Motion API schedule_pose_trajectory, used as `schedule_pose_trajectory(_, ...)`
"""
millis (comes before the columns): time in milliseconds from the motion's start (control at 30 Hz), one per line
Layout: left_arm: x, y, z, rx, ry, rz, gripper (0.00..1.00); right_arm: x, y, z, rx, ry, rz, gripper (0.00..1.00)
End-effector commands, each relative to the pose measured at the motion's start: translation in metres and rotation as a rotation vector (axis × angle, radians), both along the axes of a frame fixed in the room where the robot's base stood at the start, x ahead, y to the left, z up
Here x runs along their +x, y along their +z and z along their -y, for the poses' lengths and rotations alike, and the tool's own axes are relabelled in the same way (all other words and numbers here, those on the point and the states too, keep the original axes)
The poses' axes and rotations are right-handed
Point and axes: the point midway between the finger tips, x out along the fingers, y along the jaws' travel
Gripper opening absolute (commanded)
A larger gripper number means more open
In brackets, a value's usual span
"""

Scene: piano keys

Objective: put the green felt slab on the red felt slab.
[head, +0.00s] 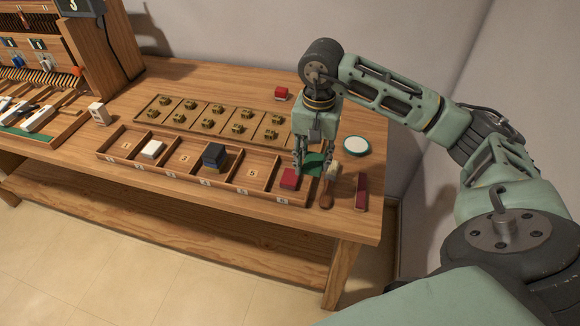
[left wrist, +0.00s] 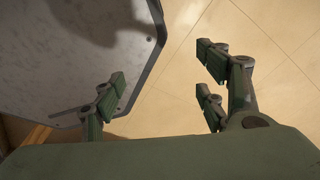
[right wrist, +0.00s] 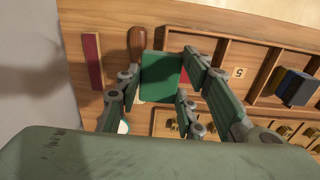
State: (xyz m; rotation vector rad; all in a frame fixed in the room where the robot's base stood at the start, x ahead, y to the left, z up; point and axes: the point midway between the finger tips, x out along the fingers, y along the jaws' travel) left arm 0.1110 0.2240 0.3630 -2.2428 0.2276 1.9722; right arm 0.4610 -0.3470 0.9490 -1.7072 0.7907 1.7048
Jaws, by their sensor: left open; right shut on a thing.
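The green felt slab (head: 316,161) is held between the fingers of my right gripper (head: 314,166), above the right end of the compartment tray. In the right wrist view the green slab (right wrist: 162,77) is a flat rectangle between the fingers. The red felt slab (head: 290,178) lies in the tray's rightmost compartment, just left of and below the green slab in the head view. In the right wrist view only a sliver of red (right wrist: 185,76) shows beside the green slab; the rest is hidden. My left gripper (left wrist: 155,92) is open and empty; it is outside the head view.
The compartment tray (head: 240,190) also holds a white block (head: 152,150) and a dark blue stack (head: 214,156). Right of it are a wooden-handled tool (head: 327,194), a dark red bar (head: 361,191) and a round dish (head: 357,146). A red block (head: 281,94) stands behind.

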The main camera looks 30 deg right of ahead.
Motion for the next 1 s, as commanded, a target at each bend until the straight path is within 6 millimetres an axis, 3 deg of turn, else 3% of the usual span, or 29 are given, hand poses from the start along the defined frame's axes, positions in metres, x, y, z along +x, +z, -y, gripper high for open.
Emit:
schedule_pose_trajectory(200, -0.035, 0.014, -0.012, 0.016, -0.003, -0.052, 0.66, 0.046, -0.026, -0.017, 0.003, 0.001, -0.003, 0.21)
schedule_pose_trajectory(333, -0.039, 0.016, -0.014, 0.019, -0.004, -0.058, 0.66, 0.061, -0.037, -0.022, 0.003, 0.002, -0.001, 0.21)
schedule_pose_trajectory(567, -0.026, 0.021, -0.013, 0.017, -0.004, -0.039, 0.66, 0.066, -0.050, -0.023, 0.000, 0.003, -0.003, 0.21)
schedule_pose_trajectory(800, -0.013, 0.032, -0.011, 0.014, -0.005, -0.018, 0.66, 0.066, -0.081, -0.023, 0.000, 0.003, -0.001, 0.21)
schedule_pose_trajectory(1000, -0.016, 0.030, -0.011, 0.014, -0.004, -0.024, 0.66, 0.066, -0.082, -0.023, -0.001, 0.003, 0.001, 0.21)
